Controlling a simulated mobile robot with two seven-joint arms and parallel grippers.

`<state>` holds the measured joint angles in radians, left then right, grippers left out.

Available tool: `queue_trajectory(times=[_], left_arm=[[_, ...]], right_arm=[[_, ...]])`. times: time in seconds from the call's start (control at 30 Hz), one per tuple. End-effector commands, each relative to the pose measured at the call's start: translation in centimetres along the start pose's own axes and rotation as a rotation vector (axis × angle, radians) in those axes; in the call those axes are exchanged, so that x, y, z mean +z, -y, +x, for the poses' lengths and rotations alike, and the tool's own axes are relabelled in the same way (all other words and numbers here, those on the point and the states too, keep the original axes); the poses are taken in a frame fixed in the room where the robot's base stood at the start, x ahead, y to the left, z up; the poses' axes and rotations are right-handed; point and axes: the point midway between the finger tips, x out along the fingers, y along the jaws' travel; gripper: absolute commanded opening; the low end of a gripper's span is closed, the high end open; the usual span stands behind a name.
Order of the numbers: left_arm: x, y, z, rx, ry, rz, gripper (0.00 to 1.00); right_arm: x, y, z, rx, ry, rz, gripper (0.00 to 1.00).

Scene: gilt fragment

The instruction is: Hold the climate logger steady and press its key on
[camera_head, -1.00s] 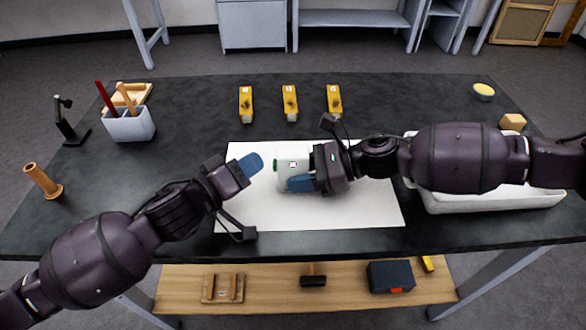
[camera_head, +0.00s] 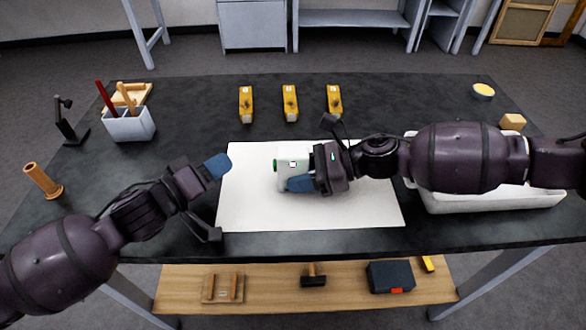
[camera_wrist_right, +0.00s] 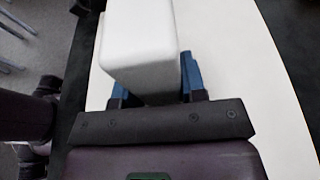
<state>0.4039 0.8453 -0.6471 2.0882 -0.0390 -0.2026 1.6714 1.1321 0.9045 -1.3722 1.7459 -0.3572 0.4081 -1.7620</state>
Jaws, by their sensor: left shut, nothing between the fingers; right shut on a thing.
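The climate logger (camera_head: 289,158) is a small white box above the white sheet, with a green spot (camera_head: 276,166) at its left end and a small dark mark on top. I take the green spot to be its key or lamp; I cannot tell which. My right gripper (camera_head: 301,172) is shut on the logger from the right; in the right wrist view the white logger (camera_wrist_right: 138,50) sits between its blue fingers. My left gripper (camera_head: 219,165) is shut and empty, left of the logger and apart from it, near the sheet's left edge.
The white sheet (camera_head: 330,212) lies on the dark table (camera_head: 200,100). Several yellow blocks, three in a row (camera_head: 290,103), stand behind. A pen holder (camera_head: 129,125), a small stand (camera_head: 68,122) and an orange post (camera_head: 42,181) are left. A white tray (camera_head: 490,202) lies under my right arm.

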Motion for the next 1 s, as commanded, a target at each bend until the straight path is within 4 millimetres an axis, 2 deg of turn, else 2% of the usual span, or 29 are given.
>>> queue_trajectory(times=[0.3,0.33,0.5,0.83,1.0], left_arm=[[0.0,0.0,0.0,0.0,0.0,0.0,0.0],[0.0,0.0,0.0,0.0,0.0,0.0,0.0],[0.0,0.0,0.0,0.0,0.0,0.001,0.0],[0.0,0.0,0.0,0.0,-0.001,0.001,0.0],[0.0,0.0,0.0,0.0,0.0,0.001,0.0]], right_arm=[[0.0,0.0,0.0,0.0,0.0,0.0,0.25],[0.0,0.0,0.0,0.0,0.0,0.0,0.43],[0.0,0.0,0.0,0.0,0.0,0.0,0.68],[0.0,0.0,-0.3,-0.001,0.0,0.001,0.68],[-0.1,0.1,-2.2,-0.004,-0.002,0.0,0.68]])
